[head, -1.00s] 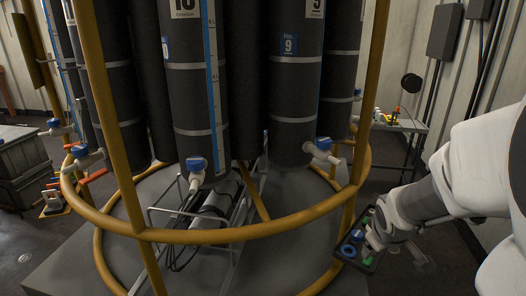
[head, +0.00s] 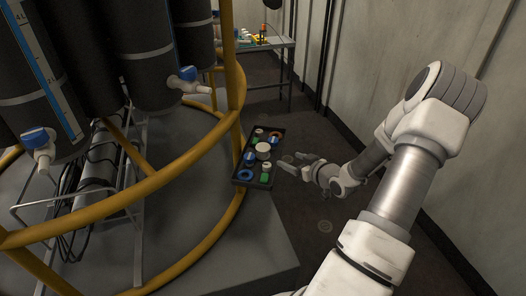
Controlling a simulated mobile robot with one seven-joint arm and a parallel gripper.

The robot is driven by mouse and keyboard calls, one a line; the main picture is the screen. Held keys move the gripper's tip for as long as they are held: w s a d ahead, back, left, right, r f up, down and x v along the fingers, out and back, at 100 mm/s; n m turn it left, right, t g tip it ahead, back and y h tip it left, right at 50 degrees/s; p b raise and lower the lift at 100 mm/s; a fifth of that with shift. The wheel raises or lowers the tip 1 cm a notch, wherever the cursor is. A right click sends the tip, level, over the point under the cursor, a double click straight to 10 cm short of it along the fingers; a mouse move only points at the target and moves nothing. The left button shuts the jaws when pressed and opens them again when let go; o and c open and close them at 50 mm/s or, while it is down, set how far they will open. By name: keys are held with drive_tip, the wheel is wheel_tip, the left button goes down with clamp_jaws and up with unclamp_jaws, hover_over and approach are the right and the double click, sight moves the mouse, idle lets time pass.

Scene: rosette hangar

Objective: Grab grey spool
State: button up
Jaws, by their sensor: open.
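A dark tray (head: 238,181) beside the yellow-railed rosette holds several small round parts in blue, green, white and tan. A pale grey-white round piece (head: 263,147) near its middle may be the grey spool; it is too small to be sure. My gripper (head: 287,162) is open just right of the tray, its fingers pointing left towards it. The gap between the fingers looks empty. The gripper appears apart from the parts, though its exact height over the tray is hard to tell.
The yellow rail (head: 175,164) curves close along the tray's left side, around dark cylinders with blue-handled valves (head: 187,75). A table (head: 284,44) with small coloured items stands at the back. A pale wall (head: 455,150) rises to the right. Dark floor (head: 325,205) lies between.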

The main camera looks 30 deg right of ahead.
drive_tip(key=b, duration=0.3)
approach(264, 148)
drive_tip(key=x, duration=0.2)
drive_tip(key=shift+w+f, duration=0.2)
drive_tip(key=shift+b+x, duration=0.95)
drive_tip(key=shift+x, duration=2.05)
drive_tip(key=shift+r, duration=0.15)
drive_tip(key=c, duration=1)
